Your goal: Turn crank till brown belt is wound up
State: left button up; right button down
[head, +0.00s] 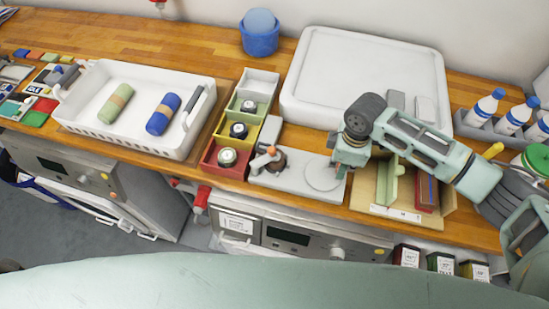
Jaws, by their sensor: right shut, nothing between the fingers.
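A grey winder plate (300,177) lies on the wooden counter near its front edge. At its left end is a small crank with an orange knob (271,150). A dark brown roll (276,165), which looks like the brown belt, sits beside the knob. Its details are too small to tell how much is wound. A round flat disc (322,174) is at the plate's right end. My right gripper (341,172) is shut and empty, pointing down by the disc's right side, apart from the crank. My left gripper is not in view.
Left of the plate stand small coloured bins (228,170) with rolls. A white basket (75,110) holds a green and a blue roll. A cardboard box (378,211) is under my right arm. A large white tray (300,72) and blue pot (259,41) stand behind.

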jog(key=shift+w, duration=0.85)
jog(key=shift+w+a+b, duration=0.1)
jog(key=shift+w+b, duration=0.45)
jog(key=shift+w, duration=0.5)
jog(key=shift+w+a+f, duration=0.1)
jog(key=shift+w+a, duration=0.2)
jog(key=shift+a, duration=0.9)
jog(key=shift+s+d+f, duration=0.1)
jog(key=shift+s, duration=0.1)
jog(key=c, duration=2)
grip_release()
jog(key=shift+w+f, duration=0.1)
jog(key=shift+w, duration=0.05)
jog(key=o, duration=0.3)
